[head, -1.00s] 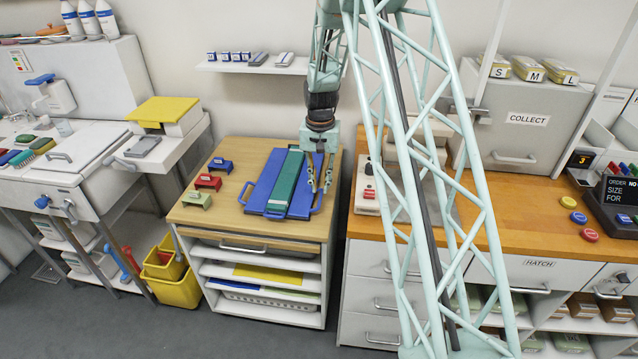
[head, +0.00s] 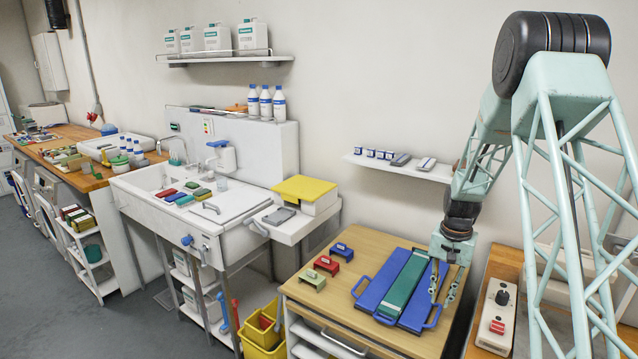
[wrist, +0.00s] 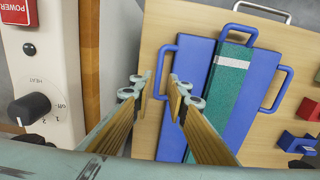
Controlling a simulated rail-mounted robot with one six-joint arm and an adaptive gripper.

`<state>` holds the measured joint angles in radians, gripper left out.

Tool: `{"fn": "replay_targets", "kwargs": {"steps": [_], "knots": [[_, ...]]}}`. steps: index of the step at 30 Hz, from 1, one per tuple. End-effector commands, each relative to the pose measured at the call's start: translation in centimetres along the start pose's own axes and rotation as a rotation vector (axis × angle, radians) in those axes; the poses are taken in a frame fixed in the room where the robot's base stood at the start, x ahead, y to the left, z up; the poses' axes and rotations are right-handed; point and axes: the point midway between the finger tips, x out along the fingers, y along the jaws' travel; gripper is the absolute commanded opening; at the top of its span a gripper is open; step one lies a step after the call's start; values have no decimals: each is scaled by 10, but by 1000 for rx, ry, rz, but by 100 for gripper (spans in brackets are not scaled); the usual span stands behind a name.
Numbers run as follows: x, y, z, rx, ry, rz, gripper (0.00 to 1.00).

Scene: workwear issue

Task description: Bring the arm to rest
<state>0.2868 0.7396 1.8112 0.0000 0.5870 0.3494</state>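My gripper (head: 445,284) hangs from my arm over the right part of the wooden-topped cabinet (head: 340,325). In the wrist view my gripper (wrist: 169,92) has its two fingers apart, with nothing between them. Below it lies a blue board with loop handles (head: 370,290), and a green strip (head: 402,287) runs along its middle. The blue board (wrist: 190,75) and green strip (wrist: 227,80) also show in the wrist view. The fingers appear to be above the board; I cannot tell the exact gap.
Red, blue and green small blocks (head: 326,264) stand left of the board. A control box with a knob and red switch (head: 497,315) stands close on the right. A wall shelf (head: 400,166) is behind my arm. A sink unit (head: 170,205) and yellow bucket (head: 262,335) are to the left.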

Motion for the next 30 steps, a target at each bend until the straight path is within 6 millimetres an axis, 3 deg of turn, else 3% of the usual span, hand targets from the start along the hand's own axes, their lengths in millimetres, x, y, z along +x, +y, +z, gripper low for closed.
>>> {"fn": "replay_targets", "kwargs": {"steps": [11, 30], "knots": [[-62, -9, 26, -49, 27, -10, 15], [-177, -15, 98, -153, 79, -28, 15]]}}
